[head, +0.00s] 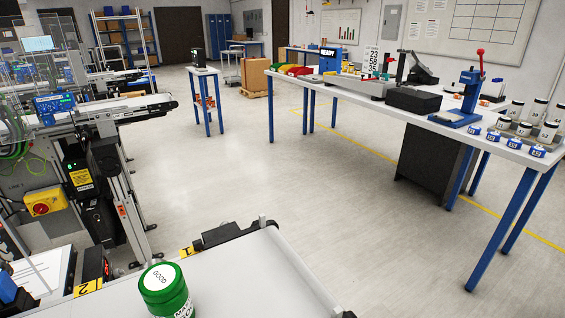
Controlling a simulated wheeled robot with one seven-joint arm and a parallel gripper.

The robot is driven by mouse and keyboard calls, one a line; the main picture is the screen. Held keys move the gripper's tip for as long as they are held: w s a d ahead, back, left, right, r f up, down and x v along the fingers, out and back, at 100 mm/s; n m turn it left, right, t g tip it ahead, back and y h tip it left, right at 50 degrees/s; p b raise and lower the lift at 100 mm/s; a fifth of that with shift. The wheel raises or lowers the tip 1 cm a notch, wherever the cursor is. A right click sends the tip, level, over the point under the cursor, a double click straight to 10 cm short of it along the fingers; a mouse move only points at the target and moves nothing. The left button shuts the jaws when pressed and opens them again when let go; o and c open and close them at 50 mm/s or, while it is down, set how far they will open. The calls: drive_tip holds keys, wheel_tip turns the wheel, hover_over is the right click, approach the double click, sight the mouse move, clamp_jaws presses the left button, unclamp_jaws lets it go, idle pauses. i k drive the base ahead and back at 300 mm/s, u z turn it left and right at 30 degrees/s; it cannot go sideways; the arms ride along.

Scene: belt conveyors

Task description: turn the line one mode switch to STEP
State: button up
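My gripper is not in view. I cannot make out a switch marked as the line one mode switch, and no STEP label is readable. A yellow box with a red knob (45,202) is on the side of the conveyor frame at the left. A blue box with a small lit display (55,105) stands on that conveyor above it.
A green jar labelled GOOD (165,290) stands on the near white belt (235,270). A long workbench (390,108) with tools and jars runs along the right. A small table (203,72) stands farther back. The grey floor (255,165) between them is clear.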

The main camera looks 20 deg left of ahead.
sight(118, 273)
drive_tip(key=i, duration=3.5)
drive_tip(key=u, duration=4.3)
drive_tip(key=i, duration=0.45)
drive_tip(key=u, duration=0.1)
